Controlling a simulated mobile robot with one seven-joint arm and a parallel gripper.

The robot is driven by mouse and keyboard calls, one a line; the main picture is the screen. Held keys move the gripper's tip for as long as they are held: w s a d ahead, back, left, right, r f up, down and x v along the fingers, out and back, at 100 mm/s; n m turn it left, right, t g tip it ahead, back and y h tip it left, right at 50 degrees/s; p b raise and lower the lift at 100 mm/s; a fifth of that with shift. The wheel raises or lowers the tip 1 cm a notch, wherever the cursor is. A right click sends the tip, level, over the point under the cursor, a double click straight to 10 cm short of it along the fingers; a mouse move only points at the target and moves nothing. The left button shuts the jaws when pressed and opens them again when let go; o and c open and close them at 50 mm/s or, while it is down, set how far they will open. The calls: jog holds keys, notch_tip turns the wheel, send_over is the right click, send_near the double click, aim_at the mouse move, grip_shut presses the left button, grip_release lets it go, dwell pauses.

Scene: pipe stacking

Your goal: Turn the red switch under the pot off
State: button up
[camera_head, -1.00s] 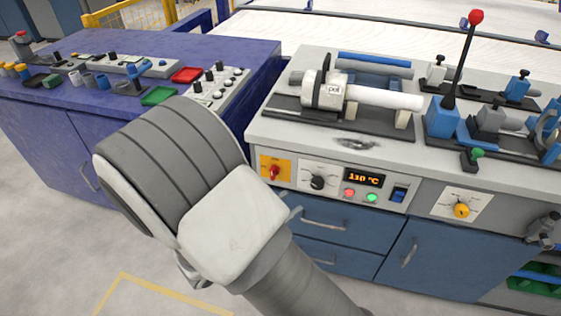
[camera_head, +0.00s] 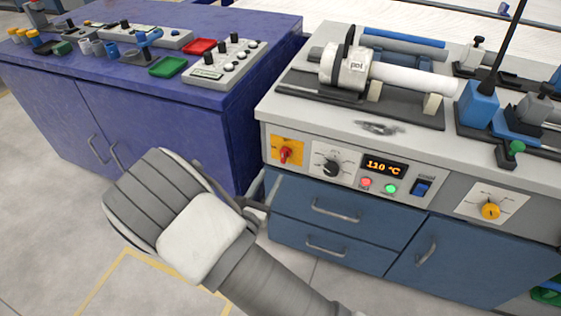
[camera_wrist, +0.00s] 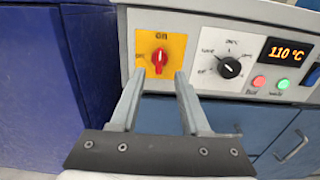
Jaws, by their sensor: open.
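The red switch (camera_head: 285,154) sits on a yellow-orange plate at the left end of the bench's front panel. In the wrist view the red switch (camera_wrist: 159,62) has its handle close to upright, under a label that seems to read ON; a smaller label is at its left. My gripper (camera_wrist: 160,76) is open and empty, its two fingers pointing at the plate, one tip on each side below the switch in the picture. Contact cannot be told. In the head view my arm hides most of the gripper. The white cylinder labelled pot (camera_head: 345,68) lies on the bench above.
Right of the switch are a black dial (camera_head: 332,167), a lit display (camera_head: 384,169), red and green buttons, a blue rocker (camera_head: 422,187) and a yellow knob (camera_head: 490,211). Blue drawers (camera_head: 335,212) are below. A purple cabinet (camera_head: 165,115) stands left.

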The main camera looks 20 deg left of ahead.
aim_at(282, 155)
jog(key=w, duration=0.2)
jog(key=w+b, duration=0.1)
jog(key=w, duration=0.5)
jog(key=shift+w+d+b, duration=0.2)
jog(key=shift+d+b, duration=0.1)
jog(key=shift+b, duration=0.05)
grip_shut()
